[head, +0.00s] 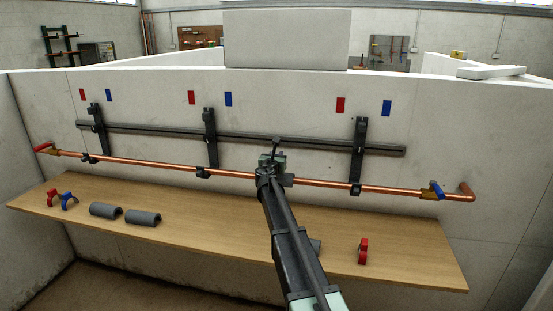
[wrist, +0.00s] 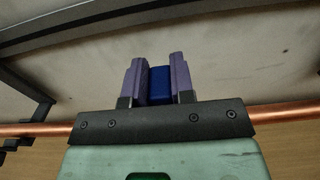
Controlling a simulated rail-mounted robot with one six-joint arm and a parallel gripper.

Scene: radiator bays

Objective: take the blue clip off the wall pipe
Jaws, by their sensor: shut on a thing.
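My gripper (wrist: 160,82) is shut on the blue clip (wrist: 160,88), which shows between its two fingers in the wrist view. The copper wall pipe (wrist: 278,117) runs behind the gripper's mount there, which hides its middle stretch. In the head view my gripper (head: 272,158) is in front of the wall pipe (head: 130,162), right of the middle bracket, and my arm hides the clip. I cannot tell whether the clip still touches the pipe.
The wooden shelf (head: 200,240) below holds a red clip (head: 52,197), another blue clip (head: 68,201), grey half-shells (head: 105,210) and a red clip (head: 362,251). Dark brackets (head: 357,150) and a grey rail (head: 300,143) stand on the wall. A blue-handled valve (head: 436,190) is at the right.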

